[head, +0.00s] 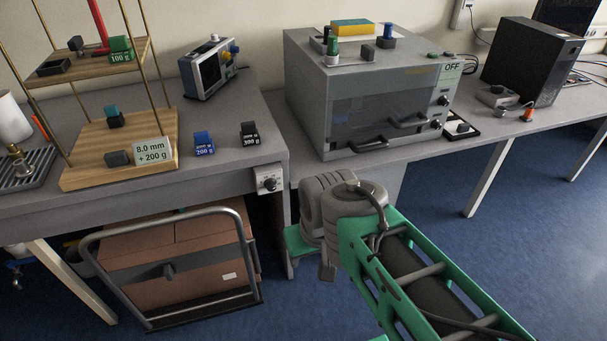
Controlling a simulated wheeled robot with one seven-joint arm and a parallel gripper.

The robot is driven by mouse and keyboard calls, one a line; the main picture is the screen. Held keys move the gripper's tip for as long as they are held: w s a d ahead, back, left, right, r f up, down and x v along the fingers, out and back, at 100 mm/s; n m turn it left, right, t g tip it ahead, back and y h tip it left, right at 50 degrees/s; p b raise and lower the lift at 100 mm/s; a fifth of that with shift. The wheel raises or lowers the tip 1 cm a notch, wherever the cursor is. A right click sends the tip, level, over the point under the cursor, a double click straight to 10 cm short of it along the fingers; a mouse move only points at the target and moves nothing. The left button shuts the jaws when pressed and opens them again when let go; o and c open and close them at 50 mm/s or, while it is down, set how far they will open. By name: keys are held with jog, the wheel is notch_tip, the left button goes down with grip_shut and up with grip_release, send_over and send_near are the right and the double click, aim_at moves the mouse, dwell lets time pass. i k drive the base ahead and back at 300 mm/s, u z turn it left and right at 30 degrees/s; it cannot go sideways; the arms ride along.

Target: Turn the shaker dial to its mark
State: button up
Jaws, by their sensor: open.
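A small dial (268,184) with a dark knob on a pale square plate is set in the front edge of the left bench, near its right corner. It is small in the head view, and I cannot make out its mark or where the knob points. No label shows that it is the shaker's. My arm (400,265) reaches in from the lower right, and its grey joint stands to the right of the dial, apart from it in the picture. My gripper's fingers do not show; the far end of the arm is hidden behind its own links.
A wooden tiered stand (120,150) with weights and a card is on the left bench (225,120). A grey oven-like box (380,85) marked OFF has knobs at its right. A cart with a metal handle (165,225) and brown boxes stands below. Blue floor (535,240) is open at right.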

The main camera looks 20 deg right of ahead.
aim_at(271, 184)
jog(key=u, duration=2.25)
jog(key=k, duration=0.8)
jog(key=z, duration=0.65)
jog(key=i, duration=1)
